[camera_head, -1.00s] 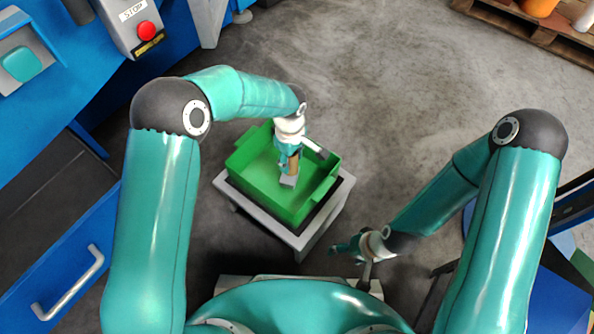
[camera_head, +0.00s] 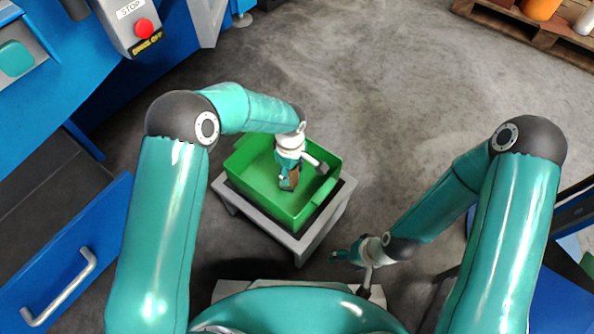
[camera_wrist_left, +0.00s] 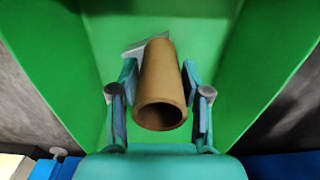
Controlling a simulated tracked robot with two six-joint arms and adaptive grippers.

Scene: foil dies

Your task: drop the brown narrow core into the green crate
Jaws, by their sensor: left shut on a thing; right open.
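The brown narrow core (camera_head: 290,181), a hollow tube, is gripped by my left gripper (camera_head: 287,172) over the inside of the green crate (camera_head: 243,158). In the left wrist view the core (camera_wrist_left: 160,85) stands between the two fingers of the left gripper (camera_wrist_left: 160,95), its open end towards the camera. The crate's green walls (camera_wrist_left: 52,62) surround it there. I cannot tell whether the core touches the crate floor. My right gripper (camera_head: 341,257) is open and empty, low in front of the crate and to its right.
The crate stands on a grey stand (camera_head: 301,247). A small light-grey piece (camera_wrist_left: 133,50) shows behind the core in the left wrist view. A blue machine with a red stop button (camera_head: 145,28) is at the left. A pallet (camera_head: 525,30) lies at the top right. Bare floor is between.

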